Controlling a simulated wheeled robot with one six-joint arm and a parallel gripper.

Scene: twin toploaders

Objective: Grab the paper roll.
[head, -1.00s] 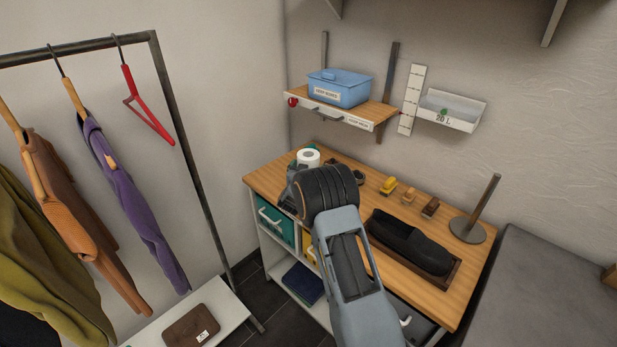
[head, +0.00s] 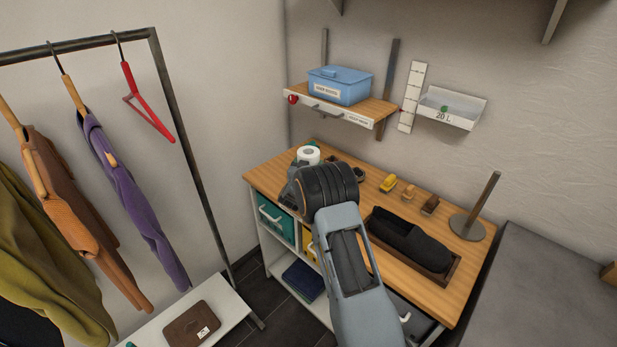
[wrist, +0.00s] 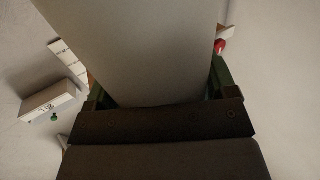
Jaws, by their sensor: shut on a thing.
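The white paper roll (head: 308,154) stands near the back left corner of the wooden counter in the head view, its top with the core hole showing. My arm hides its lower part. In the wrist view the paper roll (wrist: 135,45) fills the middle as a large pale surface. My gripper (wrist: 160,90) is shut on it, with a green finger at each side of the roll. In the head view the fingers are mostly hidden behind my wrist. I cannot tell whether the roll touches the counter.
A shelf with a blue box (head: 339,88) hangs above. A clothes rack (head: 180,130) stands at left.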

